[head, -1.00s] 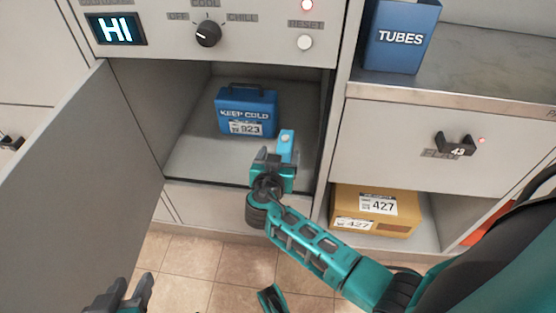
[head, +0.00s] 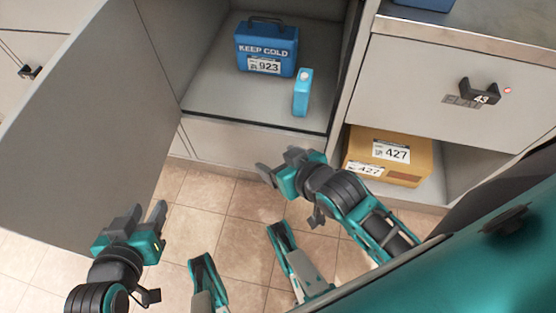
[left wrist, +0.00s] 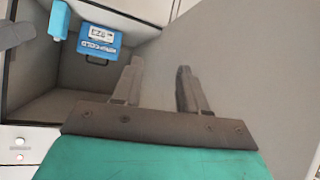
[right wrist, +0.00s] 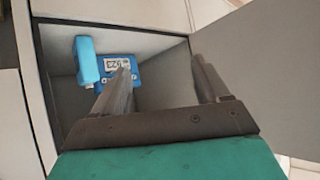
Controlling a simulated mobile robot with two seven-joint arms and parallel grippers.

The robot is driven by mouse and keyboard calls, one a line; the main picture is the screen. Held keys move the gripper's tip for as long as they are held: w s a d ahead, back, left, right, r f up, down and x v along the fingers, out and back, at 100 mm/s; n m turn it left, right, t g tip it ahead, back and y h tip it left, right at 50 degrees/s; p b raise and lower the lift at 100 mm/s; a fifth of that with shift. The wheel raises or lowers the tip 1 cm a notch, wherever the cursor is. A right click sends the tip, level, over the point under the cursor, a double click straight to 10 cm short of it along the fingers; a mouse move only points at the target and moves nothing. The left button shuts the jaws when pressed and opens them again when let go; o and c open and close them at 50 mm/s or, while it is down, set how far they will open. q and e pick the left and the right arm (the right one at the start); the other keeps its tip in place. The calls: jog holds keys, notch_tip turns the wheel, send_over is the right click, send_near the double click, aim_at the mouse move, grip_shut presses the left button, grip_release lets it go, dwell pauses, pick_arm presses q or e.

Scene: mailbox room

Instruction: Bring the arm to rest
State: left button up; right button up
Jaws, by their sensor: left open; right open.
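My right gripper (head: 282,172) is open and empty in front of the open compartment, below its floor edge in the head view. My left gripper (head: 148,218) is open and empty at the lower left, beside the open door. A small light-blue carton (head: 302,92) stands upright near the front right of the compartment floor, apart from both grippers. It also shows in the right wrist view (right wrist: 87,62) and the left wrist view (left wrist: 59,20). A blue KEEP COLD box (head: 266,48) marked 923 stands behind it to the left.
The open grey door (head: 90,130) swings out on the left. Bare tiled floor (head: 215,190) lies between the grippers.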

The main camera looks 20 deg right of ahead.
jog(key=shift+s+a+r+n+y, duration=0.35)
jog(key=shift+s+r, duration=0.1)
jog(key=shift+r, duration=0.2)
jog(key=shift+s+a+r+n+y, duration=0.25)
jog(key=shift+s+a+r+y, duration=0.15)
jog(key=shift+r, duration=0.2)
pick_arm(q)
jog(key=s+a+r+y+p, duration=0.1)
jog(key=a+r+p, duration=0.1)
jog(key=r+p, duration=0.5)
jog(key=s+a+r+p, duration=0.1)
jog(key=r+p, duration=0.6)
jog(key=p, duration=0.8)
jog(key=shift+s+a+r+y, duration=0.2)
jog(key=shift+a+y, duration=0.2)
jog(key=shift+a, duration=0.45)
pick_arm(e)
jog(key=s+d+r+h, duration=0.1)
jog(key=d+r, duration=0.1)
jog(key=r, duration=0.5)
jog(key=s+d+r+h, duration=0.1)
jog(key=d+r, duration=0.1)
jog(key=r, duration=0.5)
jog(key=shift+s+d+r, duration=0.15)
jog(key=shift+d+r, duration=0.05)
jog(key=shift+d, duration=0.15)
pick_arm(q)
jog(key=shift+f, duration=0.15)
pick_arm(e)
jog(key=shift+c, duration=0.2)
